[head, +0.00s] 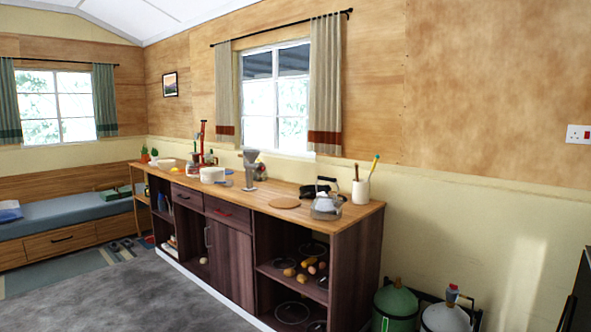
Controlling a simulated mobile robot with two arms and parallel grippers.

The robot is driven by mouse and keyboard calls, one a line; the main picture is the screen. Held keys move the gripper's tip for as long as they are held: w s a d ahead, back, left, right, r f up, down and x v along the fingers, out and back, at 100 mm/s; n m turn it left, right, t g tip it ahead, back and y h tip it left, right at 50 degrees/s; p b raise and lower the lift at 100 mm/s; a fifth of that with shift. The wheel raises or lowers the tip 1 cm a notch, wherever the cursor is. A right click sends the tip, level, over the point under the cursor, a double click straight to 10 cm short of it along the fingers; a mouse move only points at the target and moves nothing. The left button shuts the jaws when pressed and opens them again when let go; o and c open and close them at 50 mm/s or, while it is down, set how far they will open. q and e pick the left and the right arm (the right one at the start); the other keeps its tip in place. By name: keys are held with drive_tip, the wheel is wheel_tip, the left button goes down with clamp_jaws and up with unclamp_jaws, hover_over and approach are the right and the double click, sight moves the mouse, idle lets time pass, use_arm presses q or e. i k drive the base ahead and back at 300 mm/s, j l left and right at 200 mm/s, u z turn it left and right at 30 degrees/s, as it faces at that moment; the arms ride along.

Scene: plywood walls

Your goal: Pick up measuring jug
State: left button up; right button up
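I cannot clearly make out a measuring jug from here. A long wooden counter (288,187) runs along the wall. Near its right end stands a shiny grey vessel with a dark handle (327,208), which looks like a kettle. A white pot (361,191) beside it holds upright utensils. A grey upright item (250,170) stands mid-counter, and a white round container (212,174) is left of it. Smaller items at the far left end are too small to tell. Neither of my grippers is in view.
Open shelves under the counter hold several yellow-orange items (290,272) and dishes. Green (395,307) and white (446,317) gas bottles stand right of the counter. A cushioned bench (75,209) is at the far left. The grey floor (130,299) in front is clear.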

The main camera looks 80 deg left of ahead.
sight(194, 167)
drive_tip(key=u, duration=3.45)
